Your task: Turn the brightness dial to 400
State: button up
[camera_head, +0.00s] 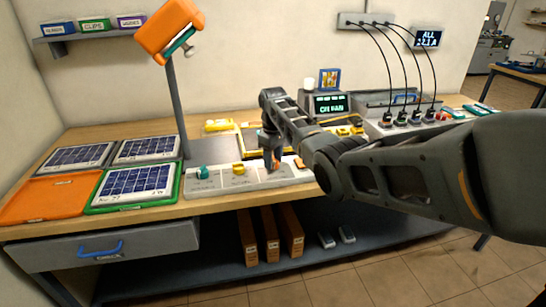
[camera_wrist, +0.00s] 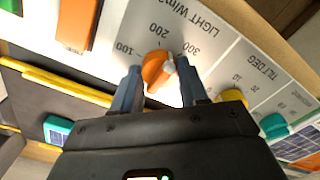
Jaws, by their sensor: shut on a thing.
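The brightness dial (camera_wrist: 156,72) is an orange knob with a pale grey piece on its right side, on a white panel (camera_wrist: 120,42) marked LIGHT W/m2. The marks 100, 200 and 300 show around it; a 400 mark cannot be made out. My gripper (camera_wrist: 160,84) has one blue-grey finger on each side of the knob and is shut on it. In the head view my gripper (camera_head: 270,150) reaches down to the panel on the bench, and its fingers partly hide the dial. The exact dial setting cannot be read.
A yellow TILT DEG knob (camera_wrist: 232,97) and a teal knob (camera_wrist: 273,125) sit right of the dial. An orange piece (camera_wrist: 77,22) is at upper left. In the head view, an orange lamp (camera_head: 168,30) and solar panels (camera_head: 135,186) stand left on the bench.

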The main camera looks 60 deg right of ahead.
jog(key=m, duration=0.4)
jog(key=shift+m, duration=0.3)
jog(key=m, duration=0.3)
jog(key=shift+m, duration=0.4)
jog(key=m, duration=0.4)
jog(key=shift+m, duration=2.2)
jog(key=o, duration=1.1)
jog(key=shift+c, duration=0.2)
jog(key=shift+r+b, duration=0.55)
jog(key=shift+r, duration=3.4)
